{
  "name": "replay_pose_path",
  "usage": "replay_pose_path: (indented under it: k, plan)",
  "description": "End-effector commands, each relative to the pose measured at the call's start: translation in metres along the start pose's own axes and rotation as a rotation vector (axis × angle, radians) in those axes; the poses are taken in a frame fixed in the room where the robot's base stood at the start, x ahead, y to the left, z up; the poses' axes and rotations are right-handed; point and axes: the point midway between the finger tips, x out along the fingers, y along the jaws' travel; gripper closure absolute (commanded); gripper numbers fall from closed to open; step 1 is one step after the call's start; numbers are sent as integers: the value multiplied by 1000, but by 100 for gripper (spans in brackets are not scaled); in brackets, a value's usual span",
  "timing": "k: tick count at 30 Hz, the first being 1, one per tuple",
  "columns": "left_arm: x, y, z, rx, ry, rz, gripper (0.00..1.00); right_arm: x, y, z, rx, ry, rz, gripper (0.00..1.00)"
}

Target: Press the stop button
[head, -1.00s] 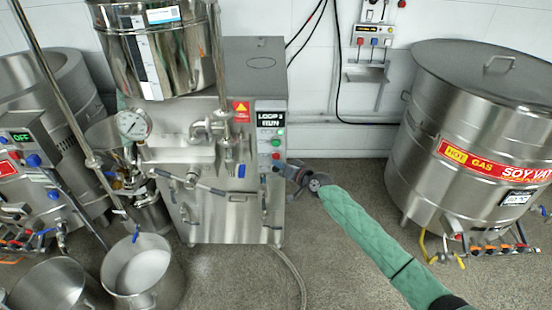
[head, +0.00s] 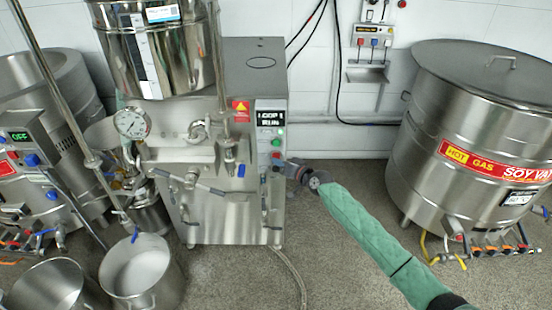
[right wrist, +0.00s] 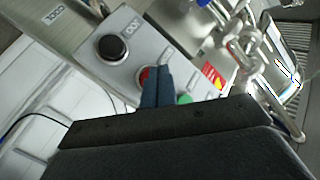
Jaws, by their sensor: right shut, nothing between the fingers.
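The mill's control panel (head: 271,125) is on the front right of the steel cabinet, with a lit display (head: 270,118) that seems to read LOOP 1 RUN. Below it are a green button (head: 276,143) and a red button (head: 276,155), likely the stop. In the right wrist view the red button (right wrist: 146,75) lies between a black knob (right wrist: 110,47) and the green button (right wrist: 184,99). My right gripper (head: 280,164) is shut and empty, its fingertips (right wrist: 157,70) overlapping the red button's edge. I cannot tell whether they touch it. My left gripper is not in view.
Valve handles and pipes (head: 190,180) stick out of the cabinet front, left of my gripper. A steel soy vat (head: 430,140) stands at the right. Steel pots (head: 140,275) stand on the floor at the lower left.

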Motion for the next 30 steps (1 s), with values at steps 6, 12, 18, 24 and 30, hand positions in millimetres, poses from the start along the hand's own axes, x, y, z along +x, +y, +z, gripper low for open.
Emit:
replay_pose_path:
  k: [6, 12, 18, 24, 30]
  plan:
    - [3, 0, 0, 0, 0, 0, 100, 2, 1, -1, 0, 0, 0, 100]
    - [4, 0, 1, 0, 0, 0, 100, 3, 2, -2, 0, 1, 0, 100]
    - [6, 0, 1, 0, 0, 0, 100, 4, 3, -3, 0, 1, 0, 100]
    - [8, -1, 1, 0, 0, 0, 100, 5, 4, -3, 0, 1, 0, 100]
    - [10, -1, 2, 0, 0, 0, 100, 6, 5, -4, 0, 0, 0, 100]
